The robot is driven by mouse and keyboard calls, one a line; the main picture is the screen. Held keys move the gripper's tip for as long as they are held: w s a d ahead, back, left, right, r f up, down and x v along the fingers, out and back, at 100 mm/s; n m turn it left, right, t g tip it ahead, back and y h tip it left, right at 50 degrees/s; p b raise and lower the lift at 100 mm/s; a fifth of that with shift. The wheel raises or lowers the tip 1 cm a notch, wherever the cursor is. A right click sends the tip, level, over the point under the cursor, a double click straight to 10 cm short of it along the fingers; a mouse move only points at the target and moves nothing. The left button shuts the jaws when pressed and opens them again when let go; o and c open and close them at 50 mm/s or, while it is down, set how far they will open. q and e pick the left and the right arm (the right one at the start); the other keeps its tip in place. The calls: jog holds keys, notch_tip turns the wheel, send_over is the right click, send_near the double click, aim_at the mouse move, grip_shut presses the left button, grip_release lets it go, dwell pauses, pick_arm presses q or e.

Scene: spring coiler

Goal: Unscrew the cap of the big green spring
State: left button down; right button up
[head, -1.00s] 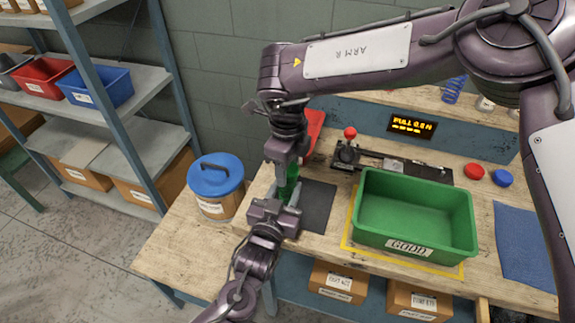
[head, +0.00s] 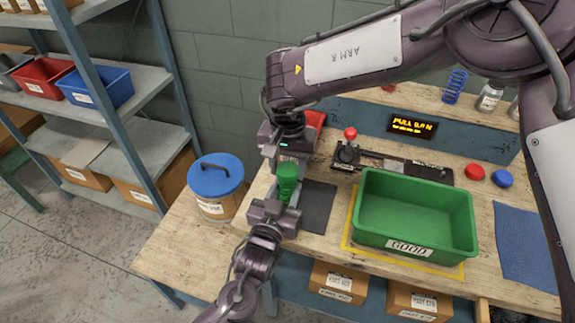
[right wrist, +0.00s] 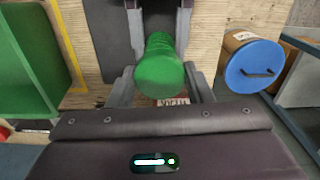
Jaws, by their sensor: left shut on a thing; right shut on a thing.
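The big green spring (head: 287,188) stands roughly upright over the left part of the bench in the head view. Its rounded green top, the cap end (right wrist: 160,62), fills the middle of the right wrist view. My left gripper (head: 281,205) is shut on the lower part of the spring, and its fingers also show beyond the spring in the right wrist view. My right gripper (head: 288,170) is above it, pointing down, with a finger on each side of the cap end (right wrist: 161,78). The thread between cap and spring is hidden.
A green bin (head: 412,250) marked GOOD stands right of the grippers. A dark mat (head: 317,208) lies beside the spring. A blue-lidded bucket (head: 215,178) stands to the left. A dark fixture with a red knob (head: 350,133) and a lit display (head: 412,126) are behind.

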jog(key=shift+w, duration=0.1)
jog(key=o, duration=1.1)
jog(key=shift+r, duration=0.1)
